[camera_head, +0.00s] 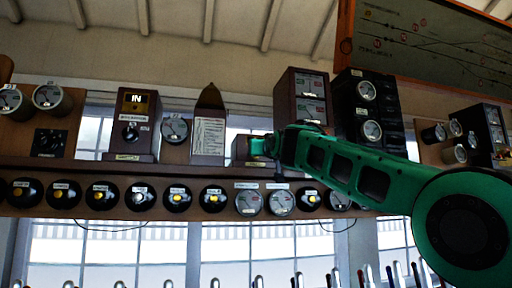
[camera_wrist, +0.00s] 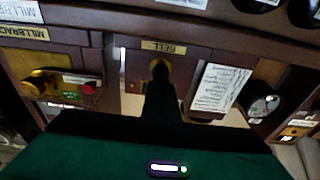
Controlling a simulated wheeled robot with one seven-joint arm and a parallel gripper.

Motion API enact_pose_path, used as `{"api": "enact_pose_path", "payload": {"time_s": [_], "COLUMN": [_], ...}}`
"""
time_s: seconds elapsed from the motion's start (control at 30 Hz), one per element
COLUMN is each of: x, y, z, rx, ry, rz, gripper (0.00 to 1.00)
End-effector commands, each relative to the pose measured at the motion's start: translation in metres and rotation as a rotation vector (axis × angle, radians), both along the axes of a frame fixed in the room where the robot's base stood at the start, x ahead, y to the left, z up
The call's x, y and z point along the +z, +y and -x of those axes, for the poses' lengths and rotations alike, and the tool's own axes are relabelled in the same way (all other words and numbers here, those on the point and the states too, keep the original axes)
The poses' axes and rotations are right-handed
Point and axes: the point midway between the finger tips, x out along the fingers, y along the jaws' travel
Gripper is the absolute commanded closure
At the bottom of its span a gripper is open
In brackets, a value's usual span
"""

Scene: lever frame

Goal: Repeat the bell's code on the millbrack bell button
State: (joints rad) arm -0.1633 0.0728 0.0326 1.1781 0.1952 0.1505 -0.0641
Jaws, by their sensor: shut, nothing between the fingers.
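My gripper (camera_head: 262,146) is at the shelf in the head view, in front of a small brown box (camera_head: 241,150). In the wrist view my gripper (camera_wrist: 160,82) is shut and empty, a dark narrow shape. Its tip overlaps a round brass-coloured button (camera_wrist: 160,64) on a wooden box (camera_wrist: 196,68) with a BELL label (camera_wrist: 164,47). I cannot tell whether tip and button touch, and the tip partly hides the button.
A printed white card (camera_wrist: 218,87) is right of the bell box. In the head view a tall brown instrument (camera_head: 301,97) and black units (camera_head: 366,100) stand close by. Round dials (camera_head: 248,203) line the shelf front. Lever tops (camera_head: 258,281) show along the bottom.

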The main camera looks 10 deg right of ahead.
Motion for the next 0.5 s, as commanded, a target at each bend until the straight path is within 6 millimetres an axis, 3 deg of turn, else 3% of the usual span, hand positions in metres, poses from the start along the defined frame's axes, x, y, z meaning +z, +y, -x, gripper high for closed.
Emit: {"api": "enact_pose_path", "payload": {"time_s": [0.5], "x": [0.0], "y": [0.0], "z": [-0.015], "rx": [0.0], "ry": [0.0], "rz": [0.0], "gripper": [1.0]}}
